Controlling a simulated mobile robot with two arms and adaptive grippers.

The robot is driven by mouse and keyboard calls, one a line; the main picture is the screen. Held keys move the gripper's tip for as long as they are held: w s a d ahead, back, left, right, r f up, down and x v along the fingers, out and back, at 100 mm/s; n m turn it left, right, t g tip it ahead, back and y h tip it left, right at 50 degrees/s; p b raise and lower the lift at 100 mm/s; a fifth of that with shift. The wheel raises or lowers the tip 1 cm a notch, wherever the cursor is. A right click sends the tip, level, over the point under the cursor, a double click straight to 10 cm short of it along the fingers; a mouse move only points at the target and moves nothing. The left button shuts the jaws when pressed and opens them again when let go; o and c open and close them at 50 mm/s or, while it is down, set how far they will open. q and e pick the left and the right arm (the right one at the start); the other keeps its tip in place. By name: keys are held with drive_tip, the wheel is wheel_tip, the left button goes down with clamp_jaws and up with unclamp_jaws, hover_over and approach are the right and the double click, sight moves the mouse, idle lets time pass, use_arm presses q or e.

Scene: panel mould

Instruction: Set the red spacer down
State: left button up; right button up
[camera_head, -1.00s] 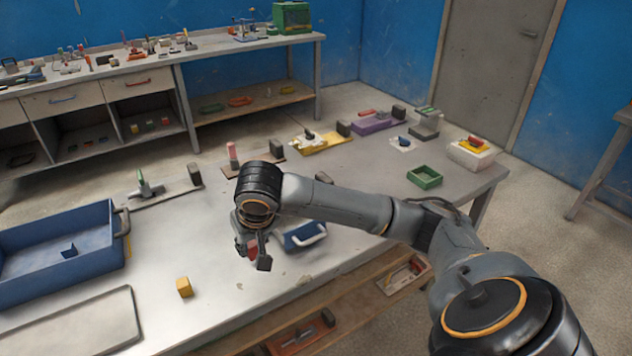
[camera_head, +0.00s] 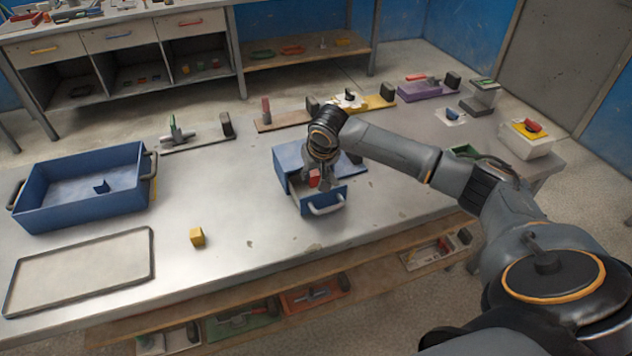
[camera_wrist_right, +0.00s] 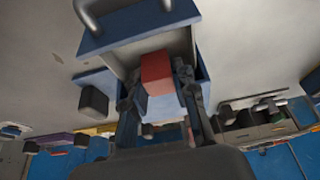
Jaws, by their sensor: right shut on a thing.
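The red spacer (camera_head: 314,178) is a small red block between the fingers of my right gripper (camera_head: 319,183). In the right wrist view the spacer (camera_wrist_right: 157,73) sits between the two fingertips (camera_wrist_right: 157,88). Gripper and spacer are over a blue drawer box (camera_head: 287,160) whose drawer (camera_head: 325,202) is pulled out, with a pale handle at its front. I cannot tell whether the spacer touches the drawer floor. My arm hides part of the box. My left gripper is not in view.
A blue tray (camera_head: 140,188) with a small blue block stands at the left of the table (camera_head: 230,290). A yellow cube (camera_head: 197,237) and a flat framed panel (camera_head: 80,272) lie in front. Fixtures line the back edge. The table between cube and drawer is clear.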

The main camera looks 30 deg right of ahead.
sight(316, 182)
drive_tip(key=shift+w+d+f, duration=0.35)
drive_tip(key=shift+f, duration=0.2)
drive_tip(key=shift+w+d+f, duration=0.3)
drive_tip(key=shift+w+f, duration=0.05)
drive_tip(key=shift+f, duration=0.2)
drive_tip(key=shift+w+d+f+p, duration=0.15)
drive_tip(key=shift+f+p, duration=0.25)
drive_tip(key=shift+f, duration=1.4)
drive_tip(key=shift+f, duration=0.1)
drive_tip(key=o, duration=1)
drive_tip(key=shift+o, duration=0.2)
drive_tip(key=shift+r, duration=0.5)
drive_tip(key=v, duration=1.1)
drive_tip(key=shift+s, duration=0.25)
